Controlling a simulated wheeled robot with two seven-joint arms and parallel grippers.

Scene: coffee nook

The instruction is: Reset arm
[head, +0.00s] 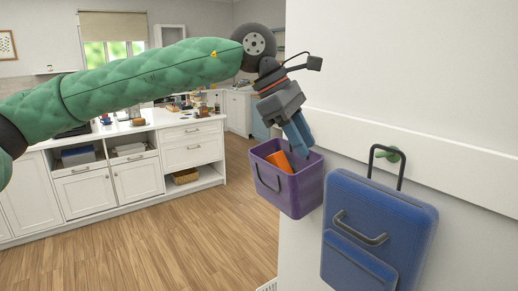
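My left arm (150,75), in a quilted green cover, reaches across from the left side of the head view. My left gripper (298,140), grey with blue fingers, points down at the mouth of a purple bin (296,192). An orange item (280,162) lies in the bin beside the fingers. The fingers look close together, and I cannot tell whether they are open or shut. Whether they touch the orange item is also unclear. My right gripper is out of view.
A blue suitcase-like bag (365,235) hangs by its handle from a green wall hook (391,154), right of the bin. The white wall (440,70) fills the right side. A white cabinet island (140,170) stands at left. The wooden floor (150,250) between is clear.

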